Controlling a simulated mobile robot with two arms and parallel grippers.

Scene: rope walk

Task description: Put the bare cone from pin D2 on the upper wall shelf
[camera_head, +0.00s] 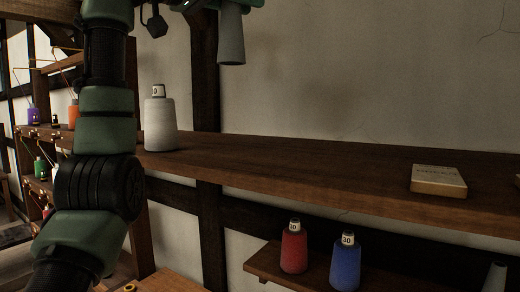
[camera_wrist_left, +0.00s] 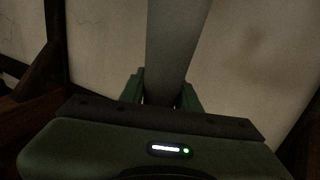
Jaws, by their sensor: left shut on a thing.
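A bare grey cone (camera_head: 231,38) hangs at the top of the head view, above the upper wall shelf (camera_head: 320,172) and clear of it. My left gripper (camera_head: 230,4) is shut on this cone; only its lower edge shows at the top of the picture. In the left wrist view the cone (camera_wrist_left: 178,45) stands between the two green fingers of my left gripper (camera_wrist_left: 161,92). Pin D2 cannot be made out. My right gripper is not in view.
On the upper shelf, a white wound cone (camera_head: 160,124) stands at the left and a flat box (camera_head: 438,181) lies at the right; the middle is clear. A lower shelf (camera_head: 270,262) holds a red cone (camera_head: 293,252) and a blue cone (camera_head: 345,264). A dark post (camera_head: 205,75) rises behind.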

